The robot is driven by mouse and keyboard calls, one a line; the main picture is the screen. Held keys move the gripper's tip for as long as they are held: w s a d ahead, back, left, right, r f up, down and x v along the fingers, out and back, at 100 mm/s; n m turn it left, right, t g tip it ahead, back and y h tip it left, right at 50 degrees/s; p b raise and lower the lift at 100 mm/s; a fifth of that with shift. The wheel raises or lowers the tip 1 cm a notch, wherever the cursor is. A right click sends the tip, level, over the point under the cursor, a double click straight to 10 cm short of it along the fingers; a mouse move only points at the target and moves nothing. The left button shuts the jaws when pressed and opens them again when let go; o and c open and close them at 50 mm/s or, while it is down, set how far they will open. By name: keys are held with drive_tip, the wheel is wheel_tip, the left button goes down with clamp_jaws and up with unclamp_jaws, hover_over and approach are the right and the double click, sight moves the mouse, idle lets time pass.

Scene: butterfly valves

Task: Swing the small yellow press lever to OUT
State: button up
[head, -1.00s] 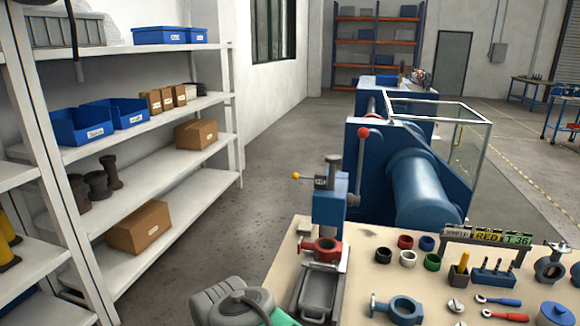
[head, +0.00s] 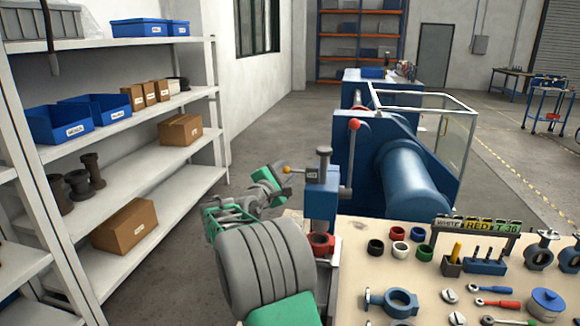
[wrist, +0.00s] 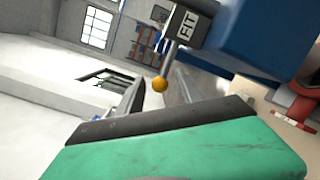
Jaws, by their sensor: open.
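The small press lever (head: 287,169) ends in a yellow-orange ball and sticks out left from the blue press (head: 322,203). In the wrist view the ball (wrist: 160,85) hangs on a metal rod beside a plate reading FIT (wrist: 187,25). My gripper (head: 281,183) is just left of the press, close to the ball. In the wrist view my open fingers (wrist: 159,88) appear on either side of the ball, with gaps. I cannot tell whether the ball is fully between them in depth. No OUT mark is readable.
A red ring-shaped part (head: 321,243) sits low in the press. The bench (head: 350,280) holds valve bodies, coloured rings and tools. A large blue machine with a red-knobbed lever (head: 354,124) stands behind. White shelves (head: 130,165) line the left; the floor between is open.

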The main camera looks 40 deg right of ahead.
drive_tip(key=x, duration=0.3)
drive_tip(key=shift+w+d, duration=0.25)
drive_tip(key=shift+d, duration=0.1)
clamp_jaws()
idle(1.1)
